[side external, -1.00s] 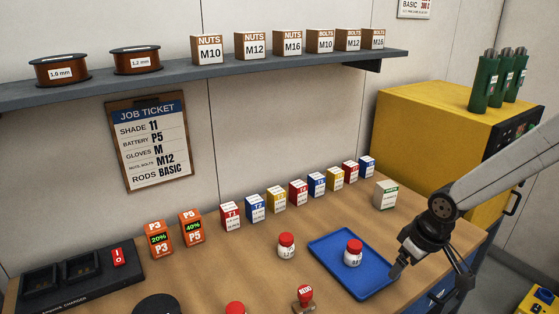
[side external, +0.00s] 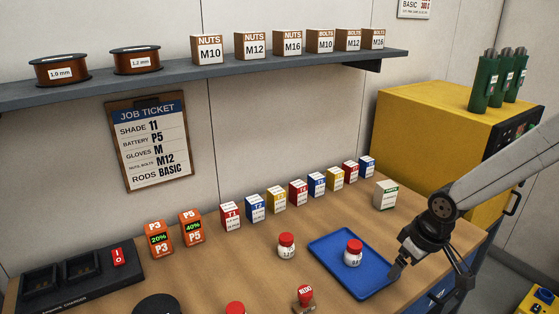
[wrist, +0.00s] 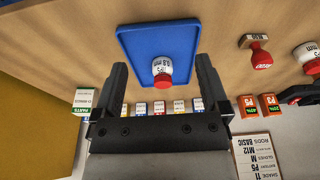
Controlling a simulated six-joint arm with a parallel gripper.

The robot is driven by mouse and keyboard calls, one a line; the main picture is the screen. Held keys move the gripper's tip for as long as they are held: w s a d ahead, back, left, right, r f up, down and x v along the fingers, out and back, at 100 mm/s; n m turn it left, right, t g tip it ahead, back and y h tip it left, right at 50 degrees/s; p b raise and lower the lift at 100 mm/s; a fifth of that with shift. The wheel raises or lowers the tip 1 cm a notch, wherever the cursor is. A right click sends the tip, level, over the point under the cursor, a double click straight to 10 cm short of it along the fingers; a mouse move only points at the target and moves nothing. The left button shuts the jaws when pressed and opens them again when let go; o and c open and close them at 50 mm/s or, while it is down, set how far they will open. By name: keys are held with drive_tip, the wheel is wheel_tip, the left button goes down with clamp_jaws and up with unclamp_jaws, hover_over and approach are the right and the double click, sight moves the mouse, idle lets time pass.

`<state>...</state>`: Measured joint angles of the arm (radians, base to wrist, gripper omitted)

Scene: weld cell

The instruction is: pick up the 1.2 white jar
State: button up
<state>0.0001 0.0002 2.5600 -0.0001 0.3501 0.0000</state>
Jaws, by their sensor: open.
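A white jar with a red lid (side external: 286,247) stands upright on the bench, left of the blue tray; its small label seems to read 1.2. Another red-lidded white jar (side external: 353,255) stands in the blue tray (side external: 323,238); in the wrist view this jar (wrist: 162,70) seems marked 0.8 mm. A third red lid (side external: 235,308) is cut off at the bottom edge. My gripper (side external: 432,277) is open and empty, right of the tray. In the wrist view its fingers (wrist: 160,66) frame the tray jar, apart from it. I cannot make out the 1.2 jar there.
A red-topped stamp (side external: 305,296) stands in front of the tray. A row of small boxes (side external: 297,192), orange batteries (side external: 190,227) and a charger (side external: 75,278) line the back. Bare bench lies around the 1.2 jar. A shelf (side external: 200,84) hangs above.

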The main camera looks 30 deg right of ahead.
sight(290, 235)
drive_tip(key=w+a+f+m+g+y, duration=0.1)
drive_tip(key=w+m+y, duration=0.1)
drive_tip(key=w+m, duration=0.2)
drive_tip(key=w+a+f+m+g+y, duration=0.1)
drive_tip(key=w+m+y, duration=0.1)
drive_tip(key=w, duration=0.4)
drive_tip(key=w+a+f+m+g+y, duration=0.1)
drive_tip(key=w+a+m+y, duration=0.1)
drive_tip(key=w+m, duration=0.2)
drive_tip(key=shift+w+f+m, duration=0.3)
drive_tip(key=shift+w+m, duration=0.1)
drive_tip(key=shift+m, duration=0.4)
drive_tip(key=w+m+y, duration=0.2)
drive_tip(key=w, duration=0.1)
drive_tip(key=w+a+f+m+y, duration=0.1)
drive_tip(key=w+m+y, duration=0.1)
drive_tip(key=w, duration=0.2)
drive_tip(key=w+f+m+y, duration=0.1)
drive_tip(key=w+m+y, duration=0.1)
drive_tip(key=w, duration=0.1)
drive_tip(key=shift+w+a+t+y, duration=0.15)
drive_tip(key=shift+a+t+y, duration=0.15)
drive_tip(key=shift+a, duration=0.05)
drive_tip(key=shift+w+m+t+y, duration=0.3)
drive_tip(key=shift+w+m+y, duration=0.2)
drive_tip(key=shift+w, duration=0.1)
drive_tip(key=shift+x, duration=1.25)
